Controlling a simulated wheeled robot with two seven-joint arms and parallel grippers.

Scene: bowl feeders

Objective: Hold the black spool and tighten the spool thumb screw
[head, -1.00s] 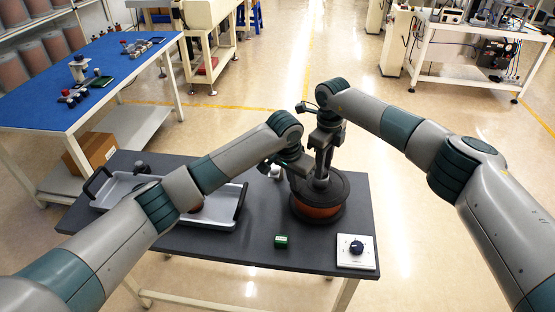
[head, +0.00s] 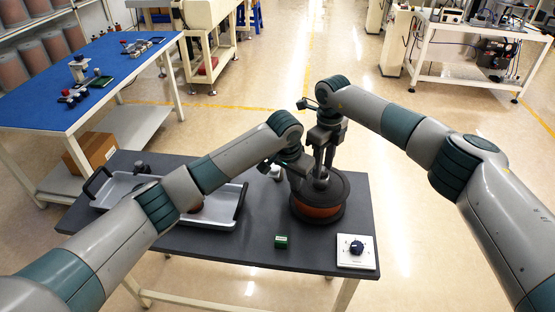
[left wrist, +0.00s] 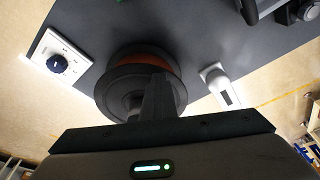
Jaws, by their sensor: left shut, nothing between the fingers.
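The black spool (head: 337,190), with copper-brown winding between dark flanges, stands at the right part of the dark table. It also shows in the left wrist view (left wrist: 112,90). My left gripper (head: 316,180) is at the spool's hub; in the left wrist view its shut fingers (left wrist: 155,98) overlap the hub, with nothing seen between them. I cannot tell whether they touch it. My right gripper (head: 321,172) points down over the spool's centre; its fingertips are partly hidden and their opening is unclear. The thumb screw cannot be made out behind the grippers.
A white panel with a dark knob (head: 356,248) and a small green block (head: 281,241) lie near the table's front edge. A light tray with black handles (head: 228,217) sits at the left, partly under my left arm. A white object (left wrist: 219,84) stands beside the spool.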

